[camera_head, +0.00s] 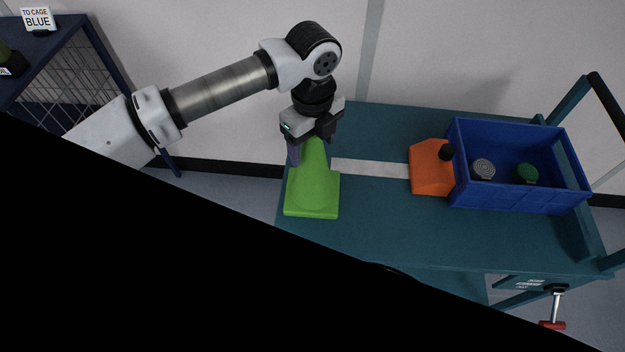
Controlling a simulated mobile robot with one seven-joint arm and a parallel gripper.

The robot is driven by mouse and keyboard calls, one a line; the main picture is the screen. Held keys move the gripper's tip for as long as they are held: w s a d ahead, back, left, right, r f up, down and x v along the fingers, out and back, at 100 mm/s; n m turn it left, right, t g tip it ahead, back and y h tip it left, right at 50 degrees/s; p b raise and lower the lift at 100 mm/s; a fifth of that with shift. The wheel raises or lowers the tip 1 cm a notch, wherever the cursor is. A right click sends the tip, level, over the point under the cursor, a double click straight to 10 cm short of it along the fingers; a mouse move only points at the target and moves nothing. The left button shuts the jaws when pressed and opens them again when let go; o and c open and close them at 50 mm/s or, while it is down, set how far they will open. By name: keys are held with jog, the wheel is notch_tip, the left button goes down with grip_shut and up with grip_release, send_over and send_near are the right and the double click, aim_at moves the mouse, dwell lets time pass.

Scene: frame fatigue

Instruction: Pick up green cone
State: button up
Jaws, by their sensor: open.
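The green cone (314,190) stands upright on its square base near the left end of the teal cart top (370,225). My gripper (311,150) points down at the cone's upper part. One finger shows to the left of the cone's top, and the gripper's body hides the tip. The jaws are open; I cannot tell whether a finger touches the cone.
A blue crate (515,200) holding a grey round item (483,169) and a green round item (527,174) is at the cart's right. An orange object (430,168) sits against its left side. A dark blue caged stand (60,40) is at far left. The cart's front middle is clear.

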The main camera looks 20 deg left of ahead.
jog(key=shift+f, duration=0.1)
jog(key=shift+c, duration=0.2)
jog(key=c, duration=1.5)
